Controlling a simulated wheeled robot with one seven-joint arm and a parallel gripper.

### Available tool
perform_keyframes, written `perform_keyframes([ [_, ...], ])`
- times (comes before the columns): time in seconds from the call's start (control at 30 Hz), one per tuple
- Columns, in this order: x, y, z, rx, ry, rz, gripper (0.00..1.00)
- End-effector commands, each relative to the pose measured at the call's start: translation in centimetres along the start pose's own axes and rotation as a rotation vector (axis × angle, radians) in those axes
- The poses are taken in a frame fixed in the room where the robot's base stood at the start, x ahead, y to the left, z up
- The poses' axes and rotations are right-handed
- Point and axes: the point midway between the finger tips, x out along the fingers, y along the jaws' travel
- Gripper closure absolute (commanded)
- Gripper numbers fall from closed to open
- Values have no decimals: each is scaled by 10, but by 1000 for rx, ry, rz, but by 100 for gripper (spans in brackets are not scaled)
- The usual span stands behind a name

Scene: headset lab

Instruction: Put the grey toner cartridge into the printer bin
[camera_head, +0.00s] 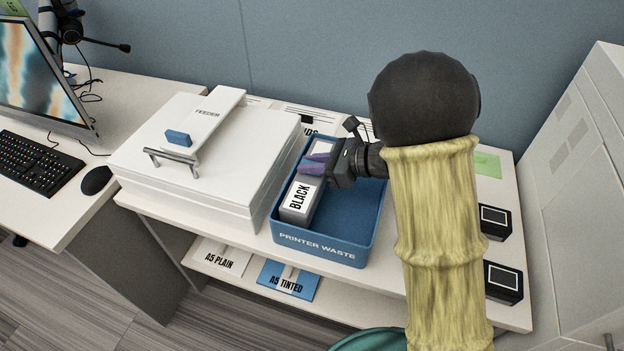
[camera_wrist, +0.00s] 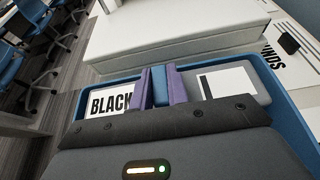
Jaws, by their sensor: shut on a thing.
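The grey toner cartridge (camera_head: 297,212) has a white label reading BLACK. In the head view it is inside the blue bin marked PRINTER WASTE (camera_head: 318,246), along the bin's left side. My gripper (camera_head: 319,164) reaches in from the right, and its purple fingers are shut on the middle of the cartridge. In the wrist view the gripper (camera_wrist: 160,88) also closes across the cartridge (camera_wrist: 262,90), with the BLACK label to the left of the fingers. The blue bin rim (camera_wrist: 290,110) shows around it. Whether the cartridge touches the bin floor is hidden.
A white printer with a feeder (camera_head: 240,160) stands left of the bin. Two small black boxes (camera_head: 495,222) lie on the table at the right. Paper packs labelled A5 PLAIN (camera_head: 222,258) and A5 TINTED (camera_head: 287,281) are on the shelf below. A tall pale cabinet (camera_head: 575,190) stands at the right.

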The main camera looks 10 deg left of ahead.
Motion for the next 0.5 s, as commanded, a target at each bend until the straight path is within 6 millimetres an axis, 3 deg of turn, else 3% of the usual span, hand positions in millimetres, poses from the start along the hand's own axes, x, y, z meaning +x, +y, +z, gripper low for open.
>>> perform_keyframes([
  [0.5,5,-2,-17,1,-1,-5,100],
])
